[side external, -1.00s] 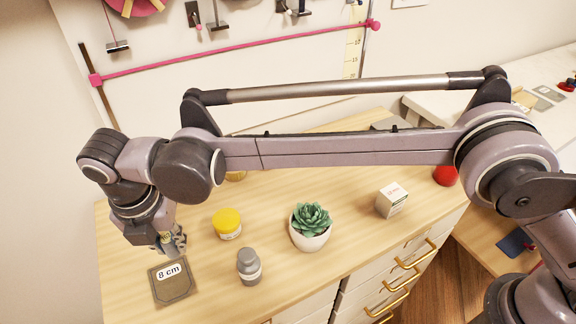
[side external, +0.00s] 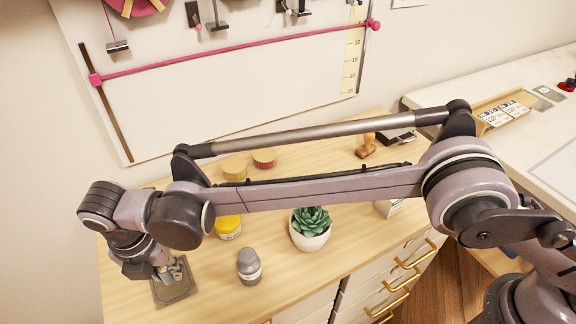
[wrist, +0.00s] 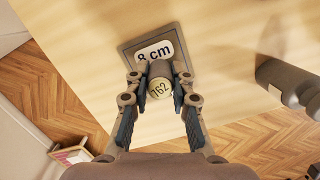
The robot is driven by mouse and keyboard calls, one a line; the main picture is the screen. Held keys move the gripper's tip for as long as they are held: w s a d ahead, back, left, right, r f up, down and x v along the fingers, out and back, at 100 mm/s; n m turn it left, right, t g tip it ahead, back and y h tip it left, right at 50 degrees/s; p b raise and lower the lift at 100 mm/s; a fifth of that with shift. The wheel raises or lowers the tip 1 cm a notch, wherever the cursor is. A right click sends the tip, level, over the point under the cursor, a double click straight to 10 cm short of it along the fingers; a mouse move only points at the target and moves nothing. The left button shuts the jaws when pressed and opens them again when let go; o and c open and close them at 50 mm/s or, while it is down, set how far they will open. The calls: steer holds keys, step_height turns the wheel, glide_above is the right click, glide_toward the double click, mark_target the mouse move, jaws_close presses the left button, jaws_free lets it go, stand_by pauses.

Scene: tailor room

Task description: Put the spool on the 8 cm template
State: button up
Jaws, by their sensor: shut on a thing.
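The spool (wrist: 160,88) is a small pale cylinder with "162" on its end, between my gripper's fingers in the wrist view. My gripper (side external: 172,272) is shut on it and points down over the template. The template (side external: 176,294) is a dark grey plate at the left front of the wooden top. Its white "8 cm" label shows in the wrist view, where the template (wrist: 128,47) extends behind the fingertips. My gripper hides most of the spool and the label in the side view. I cannot tell whether the spool touches the template.
A yellow jar (side external: 228,229) and a potted succulent (side external: 310,230) stand farther back and right. A white box (side external: 387,208) is partly behind my arm. The wooden top's edge is close to the template.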

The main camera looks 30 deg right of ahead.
steer(key=o, duration=0.8)
steer(key=shift+f, duration=0.1)
steer(key=shift+o, duration=0.2)
step_height(320, 180, up, 12)
steer(key=s, duration=0.2)
steer(key=w+d+r+m+y, duration=0.1)
steer(key=w+d+r+m, duration=0.25)
steer(key=d, duration=0.35)
steer(key=w+d+r+m, duration=0.3)
steer(key=w+d+m, duration=0.1)
steer(key=d, duration=0.3)
steer(key=d+r+m+t, duration=0.2)
steer(key=d+m, duration=0.6)
steer(key=d, duration=0.7)
steer(key=s+d+f+m+t, duration=0.1)
steer(key=s+d+f+m, duration=0.2)
steer(key=d, duration=0.4)
steer(key=s+d+f+m+t, duration=0.1)
steer(key=s+d+f+m, duration=0.2)
steer(key=s+d+m, duration=0.3)
steer(key=s+d+f+m+t, duration=0.1)
steer(key=s+d+f+m, duration=0.2)
steer(key=d, duration=0.7)
steer(key=s+m, duration=0.2)
steer(key=m, duration=0.2)
steer(key=shift+s+f+t, duration=0.25)
steer(key=shift+f+t, duration=0.05)
steer(key=shift+f, duration=0.05)
